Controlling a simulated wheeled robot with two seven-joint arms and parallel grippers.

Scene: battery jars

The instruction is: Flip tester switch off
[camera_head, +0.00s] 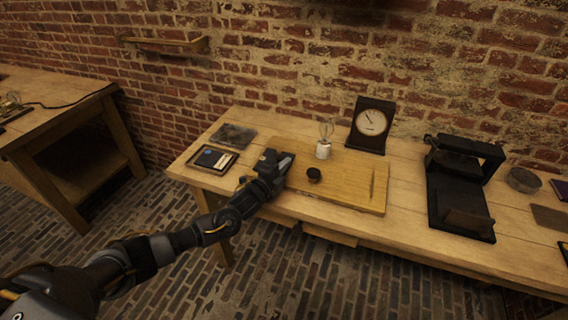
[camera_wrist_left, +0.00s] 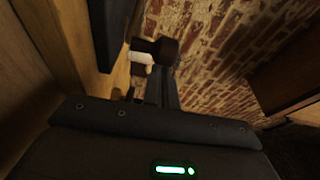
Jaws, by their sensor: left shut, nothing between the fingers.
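The tester is a flat wooden board (camera_head: 345,190) on the workbench. It carries a glass bulb in a white socket (camera_head: 323,150) and a round black knob (camera_head: 314,175) in front of it. A dark narrow slot or strip shows at the board's right side. My left gripper (camera_head: 281,160) is shut and empty over the board's left end, to the left of the knob. It hides that end, and I cannot make out a switch lever there. In the left wrist view, the fingers (camera_wrist_left: 162,88) point toward a dark rounded piece (camera_wrist_left: 168,48) and a white piece (camera_wrist_left: 142,58). My right gripper is out of view.
A dial gauge (camera_head: 371,122) stands behind the board. A black stand (camera_head: 462,190) and a round tin (camera_head: 524,180) are farther right. A framed card (camera_head: 211,159) and a dark plate (camera_head: 233,135) lie at the left end. A brick wall closes the back.

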